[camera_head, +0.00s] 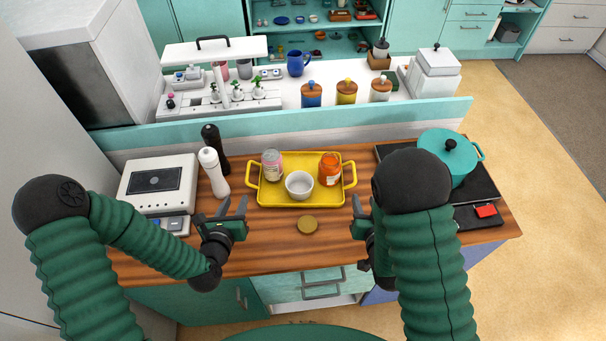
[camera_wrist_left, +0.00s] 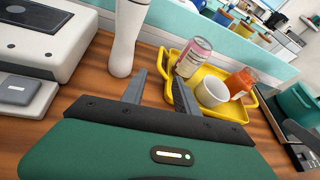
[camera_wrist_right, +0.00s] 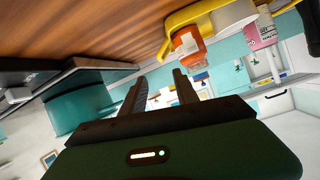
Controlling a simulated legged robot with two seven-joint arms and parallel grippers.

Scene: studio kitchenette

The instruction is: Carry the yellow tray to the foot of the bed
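The yellow tray (camera_head: 277,201) lies on the wooden counter, with a handle at each side. On it stand a pink-labelled can (camera_head: 272,165), a white bowl (camera_head: 299,185) and an orange jar (camera_head: 330,168). My left gripper (camera_head: 235,208) is open and empty, in front of and left of the tray's left handle. The tray also shows beyond its fingers in the left wrist view (camera_wrist_left: 210,101). My right gripper (camera_head: 359,208) is to the right of and in front of the tray's right handle. Its fingers are apart and empty in the right wrist view (camera_wrist_right: 160,92), where the tray (camera_wrist_right: 190,15) shows partly.
White and black mills (camera_head: 213,172) and a white appliance (camera_head: 158,183) stand left. A teal pot (camera_head: 452,157) sits on the black hob (camera_head: 480,183) at right. A raised ledge (camera_head: 330,122) runs behind.

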